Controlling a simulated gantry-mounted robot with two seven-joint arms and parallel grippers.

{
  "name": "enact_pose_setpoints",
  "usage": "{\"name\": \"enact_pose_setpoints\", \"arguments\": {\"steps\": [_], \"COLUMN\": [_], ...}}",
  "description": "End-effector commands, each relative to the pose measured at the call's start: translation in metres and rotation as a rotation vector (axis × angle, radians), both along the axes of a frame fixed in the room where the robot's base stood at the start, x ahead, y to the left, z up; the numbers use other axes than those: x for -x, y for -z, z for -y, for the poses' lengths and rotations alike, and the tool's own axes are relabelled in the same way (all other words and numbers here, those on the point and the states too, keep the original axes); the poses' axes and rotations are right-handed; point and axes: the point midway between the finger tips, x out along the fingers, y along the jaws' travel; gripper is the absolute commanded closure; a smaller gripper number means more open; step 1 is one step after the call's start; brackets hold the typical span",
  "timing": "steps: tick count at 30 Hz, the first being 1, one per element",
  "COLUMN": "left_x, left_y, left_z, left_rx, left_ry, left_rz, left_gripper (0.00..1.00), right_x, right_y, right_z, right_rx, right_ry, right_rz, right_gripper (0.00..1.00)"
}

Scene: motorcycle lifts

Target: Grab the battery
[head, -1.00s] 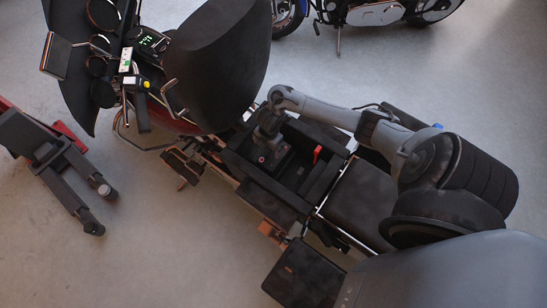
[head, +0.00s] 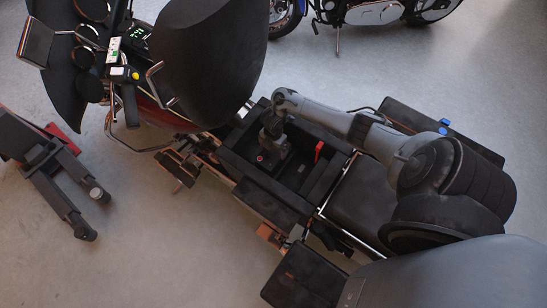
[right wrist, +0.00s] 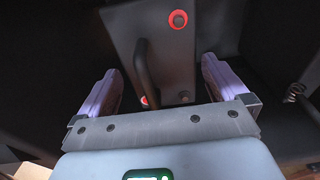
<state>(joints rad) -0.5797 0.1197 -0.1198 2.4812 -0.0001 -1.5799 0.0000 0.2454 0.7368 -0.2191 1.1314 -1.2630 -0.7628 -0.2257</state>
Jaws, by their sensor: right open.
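The battery (right wrist: 176,60) is a dark grey block in the right wrist view, with red-ringed round terminals and a black bar handle (right wrist: 145,70) across its face. In the head view it sits in the open black compartment (head: 232,165) of the motorcycle, partly hidden by my right gripper (head: 272,140). My right gripper also shows in the right wrist view (right wrist: 160,82), open, its two pale purple fingers on either side of the handle with gaps to it. Whether the fingertips touch the battery cannot be told. My left gripper is not in view.
A red lever-like piece (head: 319,150) stands up inside the compartment, right of the gripper. The compartment walls are close around. A large black seat or fairing (head: 205,65) rises behind. A black and red stand (head: 50,165) is on the floor at left; a second motorcycle (head: 375,12) is at the back.

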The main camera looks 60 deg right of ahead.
Motion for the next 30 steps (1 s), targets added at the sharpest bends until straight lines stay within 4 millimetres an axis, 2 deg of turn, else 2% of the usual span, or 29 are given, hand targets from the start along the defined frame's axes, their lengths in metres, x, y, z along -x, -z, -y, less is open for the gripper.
{"name": "enact_pose_setpoints", "arguments": {"steps": [1, 6, 16, 30], "left_x": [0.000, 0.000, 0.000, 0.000], "left_y": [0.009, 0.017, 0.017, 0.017], "left_z": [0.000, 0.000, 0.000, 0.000], "left_rx": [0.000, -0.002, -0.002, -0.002], "left_ry": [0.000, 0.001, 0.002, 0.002], "left_rz": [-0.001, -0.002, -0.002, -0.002], "left_gripper": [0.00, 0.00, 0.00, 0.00], "right_x": [0.000, 0.000, 0.000, 0.000], "right_y": [0.012, 0.028, 0.031, 0.030], "right_z": [0.000, 0.001, 0.001, 0.001], "right_rx": [-0.002, -0.001, 0.000, 0.001], "right_ry": [0.001, 0.000, 0.000, 0.000], "right_rz": [-0.002, 0.000, 0.001, 0.001], "right_gripper": [0.00, 0.00, 0.00, 0.70]}}
